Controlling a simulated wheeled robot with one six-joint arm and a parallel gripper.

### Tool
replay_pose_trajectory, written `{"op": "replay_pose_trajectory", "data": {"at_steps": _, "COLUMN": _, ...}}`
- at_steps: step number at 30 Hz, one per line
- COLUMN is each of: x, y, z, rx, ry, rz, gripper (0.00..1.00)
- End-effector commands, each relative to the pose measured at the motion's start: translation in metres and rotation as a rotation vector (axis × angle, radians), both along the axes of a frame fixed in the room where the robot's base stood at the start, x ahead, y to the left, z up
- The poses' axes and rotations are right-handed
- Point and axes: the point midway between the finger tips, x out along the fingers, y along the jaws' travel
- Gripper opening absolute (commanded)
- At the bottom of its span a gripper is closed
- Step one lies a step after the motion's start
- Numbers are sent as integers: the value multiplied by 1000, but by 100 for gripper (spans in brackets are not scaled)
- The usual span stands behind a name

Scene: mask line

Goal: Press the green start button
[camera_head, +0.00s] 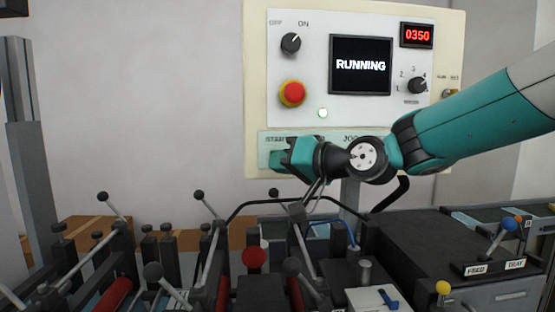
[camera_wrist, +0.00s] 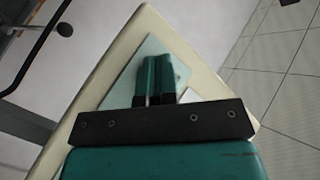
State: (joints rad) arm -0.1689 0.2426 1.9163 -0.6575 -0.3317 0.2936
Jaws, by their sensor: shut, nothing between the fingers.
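The control panel (camera_head: 310,100) stands upright at the back, and its screen (camera_head: 361,65) reads RUNNING. A pale green strip (camera_head: 390,137) along its lower part bears a partly covered label that seems to read START. My gripper (camera_head: 280,160) is in front of the left part of this strip and hides what lies under that label. I see no green start button; it is likely behind my gripper. In the wrist view my teal fingers (camera_wrist: 159,68) are shut with nothing between them and point at the pale strip (camera_wrist: 130,75). I cannot tell whether the tips touch it.
Several levers with ball knobs (camera_head: 254,257) and a dark machine housing (camera_head: 430,240) stand below my arm.

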Motion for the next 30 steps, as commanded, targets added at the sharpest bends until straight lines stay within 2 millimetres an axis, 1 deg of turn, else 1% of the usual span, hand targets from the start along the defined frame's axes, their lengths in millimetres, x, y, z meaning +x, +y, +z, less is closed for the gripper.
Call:
{"op": "replay_pose_trajectory", "data": {"at_steps": 5, "x": -9, "y": 0, "z": -1, "rx": -1, "ry": -1, "rz": 0, "gripper": 0}}
{"op": "replay_pose_trajectory", "data": {"at_steps": 16, "x": -13, "y": 0, "z": -1, "rx": 0, "ry": -1, "rz": 1, "gripper": 0}}
{"op": "replay_pose_trajectory", "data": {"at_steps": 30, "x": -56, "y": 0, "z": -1, "rx": 0, "ry": -1, "rz": 2, "gripper": 0}}
